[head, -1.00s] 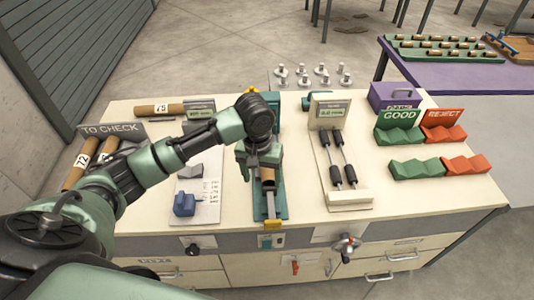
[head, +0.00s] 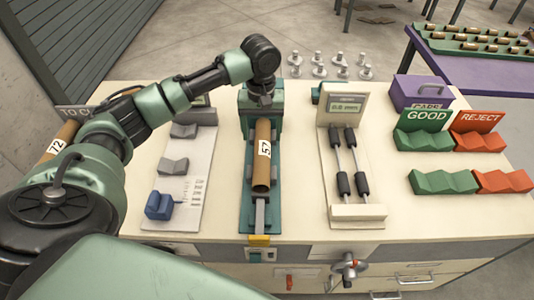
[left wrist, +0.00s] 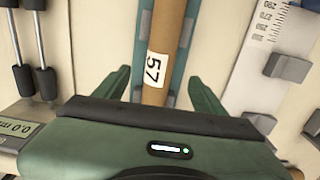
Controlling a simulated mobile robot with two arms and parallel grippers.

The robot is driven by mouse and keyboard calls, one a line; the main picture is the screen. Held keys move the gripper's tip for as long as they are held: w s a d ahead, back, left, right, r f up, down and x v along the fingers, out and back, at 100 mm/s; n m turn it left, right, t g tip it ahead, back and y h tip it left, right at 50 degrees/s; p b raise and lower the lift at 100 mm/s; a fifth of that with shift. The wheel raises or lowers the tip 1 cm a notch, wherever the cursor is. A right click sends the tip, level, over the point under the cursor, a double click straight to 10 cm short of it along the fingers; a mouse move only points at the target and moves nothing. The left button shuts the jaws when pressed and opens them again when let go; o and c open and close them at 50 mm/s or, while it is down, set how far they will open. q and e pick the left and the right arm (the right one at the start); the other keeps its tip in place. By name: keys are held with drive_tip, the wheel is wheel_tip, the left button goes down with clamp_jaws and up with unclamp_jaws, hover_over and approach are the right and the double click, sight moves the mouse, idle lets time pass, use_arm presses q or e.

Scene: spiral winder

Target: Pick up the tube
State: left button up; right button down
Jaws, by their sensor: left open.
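A brown tube (head: 262,157) with a white "57" label lies lengthwise in the green fixture (head: 246,212) at the middle of the bench. It also shows in the left wrist view (left wrist: 166,30), running up from between my fingers. My left gripper (head: 262,100) is over the far end of the tube. In the left wrist view, the open fingers of the left gripper (left wrist: 160,76) stand apart on either side of the tube, with visible gaps. The near end of the tube is free. My right gripper is not in view.
A stand with a display (head: 347,110) and black rollers is right of the fixture. A scale board (head: 190,190) with grey and blue blocks is left. Green GOOD (head: 423,140) and red REJECT (head: 480,143) racks are right. Another tube (head: 57,143), labelled 72, is far left.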

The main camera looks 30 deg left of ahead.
sight(262, 149)
use_arm(q)
drive_tip(key=shift+w+f, duration=0.4)
drive_tip(key=shift+f, duration=0.2)
drive_tip(key=shift+w+f, duration=0.2)
drive_tip(key=shift+f, duration=0.15)
drive_tip(key=shift+s+f, duration=0.25)
drive_tip(key=shift+f, duration=0.5)
drive_tip(key=shift+s+f+p, duration=0.2)
drive_tip(key=shift+f+p, duration=0.15)
drive_tip(key=shift+p, duration=0.05)
wheel_tip(262, 149, down, 4)
drive_tip(key=shift+a+r+p, duration=0.1)
drive_tip(key=shift+a+p, duration=0.05)
drive_tip(key=shift+p, duration=0.35)
drive_tip(key=shift+f, duration=0.4)
drive_tip(key=c, duration=1.5)
drive_tip(key=shift+r, duration=0.1)
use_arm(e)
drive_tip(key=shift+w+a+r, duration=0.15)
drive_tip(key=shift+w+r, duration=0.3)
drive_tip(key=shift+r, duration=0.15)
